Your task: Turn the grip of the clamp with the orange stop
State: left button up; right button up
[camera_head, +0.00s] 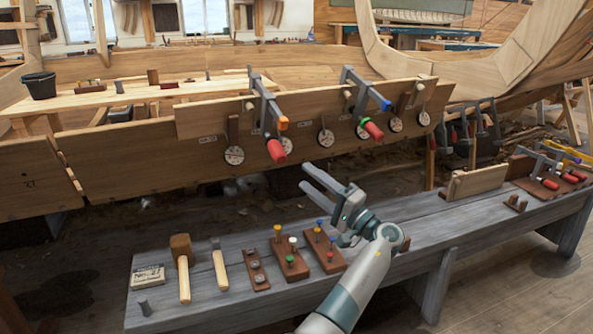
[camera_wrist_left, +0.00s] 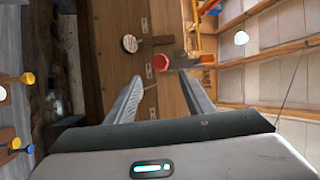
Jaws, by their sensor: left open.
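The clamp with the orange stop (camera_head: 283,123) hangs on the upper edge of the hull plank, and its red grip (camera_head: 277,150) sticks out low toward me. My left gripper (camera_head: 304,176) is open and empty, below and to the right of that grip. In the left wrist view the red grip (camera_wrist_left: 160,62) shows end-on, between and beyond the spread fingertips (camera_wrist_left: 160,80), apart from them. The orange stop (camera_wrist_left: 207,58) is to its right there. My right gripper is not in view.
A second clamp with a blue stop (camera_head: 386,104) and red grip (camera_head: 373,130) hangs to the right. Round dials (camera_head: 326,138) line the plank. The grey bench (camera_head: 200,318) below holds a mallet (camera_head: 182,265), peg blocks (camera_head: 290,268) and more clamps (camera_head: 550,184).

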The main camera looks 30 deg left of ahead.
pick_arm(q)
jog(key=v, duration=0.5)
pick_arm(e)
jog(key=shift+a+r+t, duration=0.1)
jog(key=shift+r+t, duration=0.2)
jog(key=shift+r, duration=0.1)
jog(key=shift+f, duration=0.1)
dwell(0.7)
pick_arm(q)
jog(key=shift+w+a, duration=0.1)
